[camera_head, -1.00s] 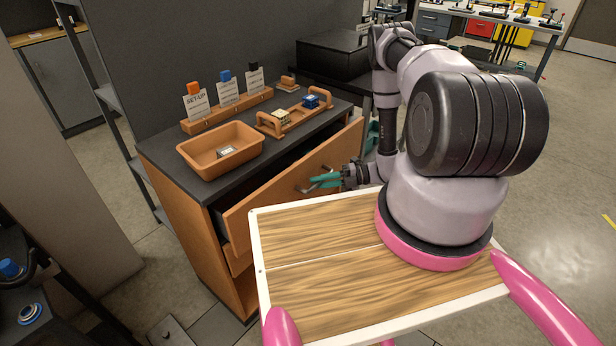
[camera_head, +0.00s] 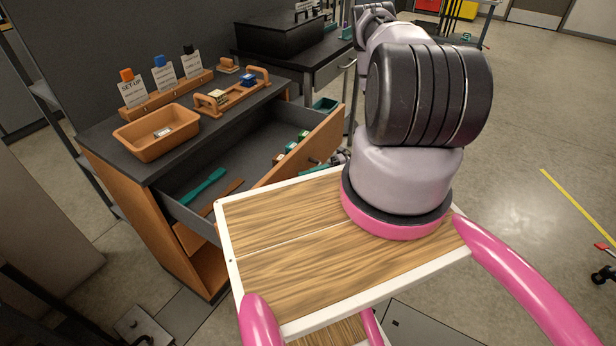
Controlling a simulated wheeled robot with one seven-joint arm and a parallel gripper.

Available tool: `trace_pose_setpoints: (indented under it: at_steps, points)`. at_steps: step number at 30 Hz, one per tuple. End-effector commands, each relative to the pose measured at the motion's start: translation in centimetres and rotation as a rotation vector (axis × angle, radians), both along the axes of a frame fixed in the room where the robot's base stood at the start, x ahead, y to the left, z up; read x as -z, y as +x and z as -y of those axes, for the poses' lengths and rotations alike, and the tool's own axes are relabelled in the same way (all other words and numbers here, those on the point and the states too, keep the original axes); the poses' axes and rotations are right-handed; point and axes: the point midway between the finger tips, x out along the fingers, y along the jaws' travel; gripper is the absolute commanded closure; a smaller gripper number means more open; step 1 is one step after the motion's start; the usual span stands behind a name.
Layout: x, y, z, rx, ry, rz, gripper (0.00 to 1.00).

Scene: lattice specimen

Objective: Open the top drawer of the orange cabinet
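The orange cabinet (camera_head: 158,228) with a dark top stands left of centre in the head view. Its top drawer (camera_head: 297,149) is pulled well out, and its dark inside shows. A teal tool (camera_head: 203,186), an orange-brown strip and several small coloured blocks lie in the drawer. My gripper (camera_head: 318,168) is low at the outer side of the drawer front, mostly hidden behind my wooden deck and arm. One teal finger shows near the drawer front. I cannot see the handle, or whether the fingers are closed on it.
An orange tray (camera_head: 157,133), a card holder (camera_head: 166,92) and a handled orange carrier (camera_head: 232,93) stand on the cabinet top. A dark bench (camera_head: 318,68) stands behind to the right. Open floor (camera_head: 520,220) lies to the right.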

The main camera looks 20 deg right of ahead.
Motion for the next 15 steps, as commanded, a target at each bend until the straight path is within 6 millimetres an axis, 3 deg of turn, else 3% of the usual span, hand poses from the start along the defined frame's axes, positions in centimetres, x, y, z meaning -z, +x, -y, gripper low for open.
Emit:
trace_pose_setpoints:
  at_steps: [12,13,15]
  points:
    - [0.01,0.07,0.08,0.001,-0.001,0.001,1.00]
    - [0.01,0.07,0.08,0.001,-0.001,0.001,0.69]
    - [0.01,0.07,0.07,0.001,-0.001,0.001,0.50]
